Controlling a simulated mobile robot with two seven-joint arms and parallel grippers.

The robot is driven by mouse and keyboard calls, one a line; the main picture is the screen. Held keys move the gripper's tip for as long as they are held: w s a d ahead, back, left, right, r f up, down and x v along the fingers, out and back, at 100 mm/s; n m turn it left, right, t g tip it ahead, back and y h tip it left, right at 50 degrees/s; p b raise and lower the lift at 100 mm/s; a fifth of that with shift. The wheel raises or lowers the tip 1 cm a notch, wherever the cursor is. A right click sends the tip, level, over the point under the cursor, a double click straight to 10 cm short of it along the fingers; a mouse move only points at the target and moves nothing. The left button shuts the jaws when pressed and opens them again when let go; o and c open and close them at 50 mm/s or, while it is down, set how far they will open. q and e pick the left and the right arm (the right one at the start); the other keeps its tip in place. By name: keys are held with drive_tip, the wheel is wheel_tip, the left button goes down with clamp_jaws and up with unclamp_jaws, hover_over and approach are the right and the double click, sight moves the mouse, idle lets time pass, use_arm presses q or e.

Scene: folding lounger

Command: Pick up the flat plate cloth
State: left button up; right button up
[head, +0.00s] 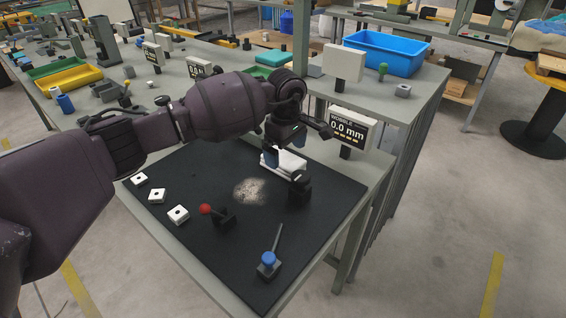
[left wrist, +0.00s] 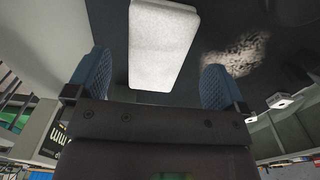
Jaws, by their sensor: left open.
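The flat plate cloth, a white flat rectangular pad (head: 287,164), lies at the back of the black mat, just below my left gripper (head: 285,148). In the left wrist view the white pad (left wrist: 163,45) shows between and beyond the two blue fingers of my left gripper (left wrist: 156,75). The fingers are spread wide, and no contact with the pad is visible. The gripper and arm cover part of the pad in the head view. My right gripper is not in view.
On the black mat (head: 210,205) are a pale dusty patch (head: 250,191), a black post (head: 299,189), a red-knobbed lever (head: 220,216), a blue-knobbed tool (head: 269,263) and several white square pieces (head: 157,196). A "0.0 mm" display (head: 348,130) stands right behind the pad.

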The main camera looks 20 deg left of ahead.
sight(286, 159)
use_arm(q)
wheel_tip(286, 159, down, 4)
drive_tip(key=shift+w, duration=0.15)
drive_tip(key=c, duration=1)
drive_tip(key=shift+r, duration=0.1)
wheel_tip(286, 159, up, 20)
drive_tip(key=p, duration=0.1)
